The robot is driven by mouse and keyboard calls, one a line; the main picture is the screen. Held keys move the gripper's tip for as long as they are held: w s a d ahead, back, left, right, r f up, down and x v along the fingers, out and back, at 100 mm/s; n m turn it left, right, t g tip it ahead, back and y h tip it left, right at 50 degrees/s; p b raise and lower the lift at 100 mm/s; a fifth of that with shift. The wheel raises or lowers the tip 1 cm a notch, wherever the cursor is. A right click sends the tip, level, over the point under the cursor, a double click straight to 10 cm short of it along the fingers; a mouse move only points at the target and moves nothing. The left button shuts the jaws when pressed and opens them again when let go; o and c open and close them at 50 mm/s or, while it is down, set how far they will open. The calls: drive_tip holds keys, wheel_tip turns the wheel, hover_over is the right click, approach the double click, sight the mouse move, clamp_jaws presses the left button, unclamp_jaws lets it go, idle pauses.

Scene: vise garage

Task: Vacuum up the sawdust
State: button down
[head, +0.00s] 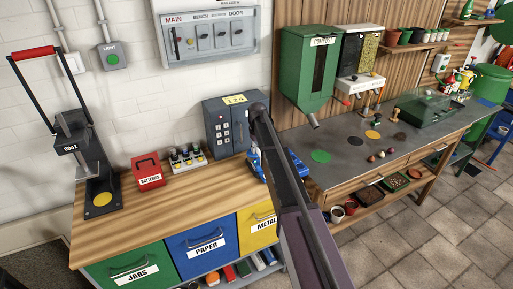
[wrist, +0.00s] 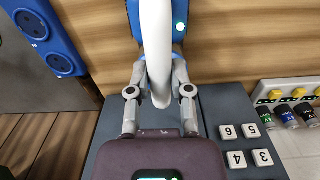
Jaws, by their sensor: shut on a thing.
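In the wrist view my gripper (wrist: 160,88) is shut on a thick white curved handle. The handle belongs to a blue device (wrist: 180,12) with a lit green spot, which looks like a handheld vacuum. Only part of the device shows, over the wooden bench top. In the head view a bit of blue (head: 255,161) shows beside my arm at the bench's right end, but my arm hides the gripper there. I cannot make out any sawdust in either view.
A blue part with round sockets (wrist: 42,38) is at left. Bottles, a red batteries box (head: 147,172) and a lever press (head: 85,160) stand further left.

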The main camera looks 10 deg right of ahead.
drive_tip(key=shift+s+d, duration=0.25)
drive_tip(key=shift+s, duration=0.4)
drive_tip(key=shift+s, duration=0.15)
drive_tip(key=shift+s+d, duration=0.25)
drive_tip(key=shift+s, duration=0.55)
drive_tip(key=shift+s+d, duration=0.25)
drive_tip(key=shift+s, duration=0.5)
drive_tip(key=shift+s, duration=0.15)
drive_tip(key=shift+s+d, duration=0.3)
drive_tip(key=shift+s, duration=0.45)
drive_tip(key=shift+s+d, duration=0.25)
drive_tip(key=shift+s, duration=0.45)
drive_tip(key=shift+s+a, duration=0.25)
drive_tip(key=shift+a, duration=0.4)
drive_tip(key=shift+s+a, duration=0.2)
drive_tip(key=shift+a, duration=0.4)
drive_tip(key=shift+w, duration=0.15)
